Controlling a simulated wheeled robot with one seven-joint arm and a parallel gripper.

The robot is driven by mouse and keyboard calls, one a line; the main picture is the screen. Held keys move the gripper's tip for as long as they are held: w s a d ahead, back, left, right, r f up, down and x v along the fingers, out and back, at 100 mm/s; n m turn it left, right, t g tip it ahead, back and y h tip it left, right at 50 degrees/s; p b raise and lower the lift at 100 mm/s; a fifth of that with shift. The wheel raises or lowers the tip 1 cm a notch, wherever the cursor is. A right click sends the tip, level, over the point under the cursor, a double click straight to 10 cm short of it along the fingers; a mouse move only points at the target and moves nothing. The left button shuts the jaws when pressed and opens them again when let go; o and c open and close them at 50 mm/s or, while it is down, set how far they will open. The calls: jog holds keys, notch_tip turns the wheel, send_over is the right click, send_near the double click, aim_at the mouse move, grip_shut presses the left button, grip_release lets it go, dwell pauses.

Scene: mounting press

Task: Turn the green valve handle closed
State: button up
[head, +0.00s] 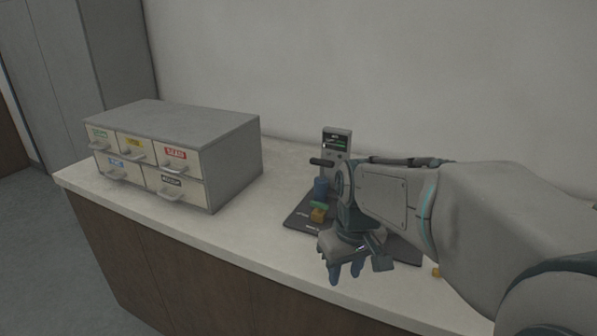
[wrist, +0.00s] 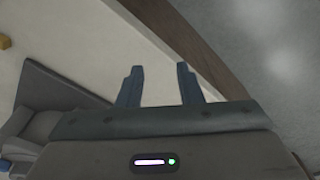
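A small green part (head: 318,205), which may be the green valve handle, shows in the head view on the dark base of the press, left of my wrist. Its exact shape and turn are too small to tell. My gripper (head: 345,272) points down at the front of the base, below and right of the green part and apart from it. In the wrist view its two fingers (wrist: 160,67) are spread with nothing between them, over the counter's front edge. No green handle shows in the wrist view. My arm hides the right part of the press.
An orange block (head: 318,215) and a blue cylinder (head: 321,187) are by the green part. A grey display post (head: 336,141) stands behind, with a dark bar (head: 321,162). A drawer cabinet (head: 236,165) is at left. The counter (head: 240,237) between is clear.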

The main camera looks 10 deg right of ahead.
jog(key=w+r+n+p, duration=0.4)
jog(key=w+r+p, duration=0.3)
jog(key=w+r, duration=0.5)
notch_tip(320, 180, up, 2)
jog(key=n+g+p, duration=0.1)
jog(key=n+p, duration=0.3)
jog(key=p, duration=0.1)
send_over(319, 203)
notch_tip(319, 203, down, 13)
jog(key=shift+w+d, duration=0.1)
grip_shut()
